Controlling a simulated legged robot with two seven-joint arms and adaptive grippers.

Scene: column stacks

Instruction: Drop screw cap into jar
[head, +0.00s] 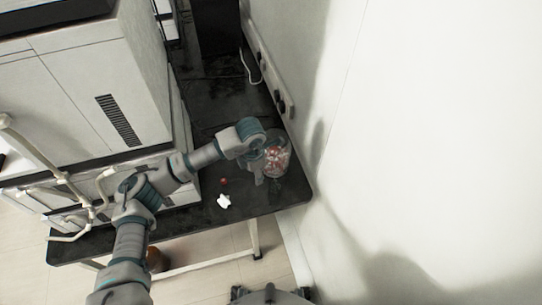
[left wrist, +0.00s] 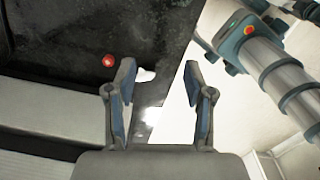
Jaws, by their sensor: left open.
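A small red screw cap (head: 223,182) lies on the dark tabletop, left of my left gripper in the head view. It also shows in the left wrist view (left wrist: 108,61), beside and beyond the left finger. A clear jar (head: 277,158) with red and white pieces inside stands near the table's right end, against the wall. My left gripper (head: 262,178) is next to the jar in the head view, partly overlapping it. In the left wrist view its fingers (left wrist: 160,76) are spread with nothing held between them. The jar is not seen there. My right gripper is in neither view.
A white piece (head: 224,201) lies near the table's front edge, close to the cap. The dark table (head: 278,203) ends just in front. A large white machine (head: 92,95) stands at left. Sockets and a white cable (head: 247,70) are along the wall at right.

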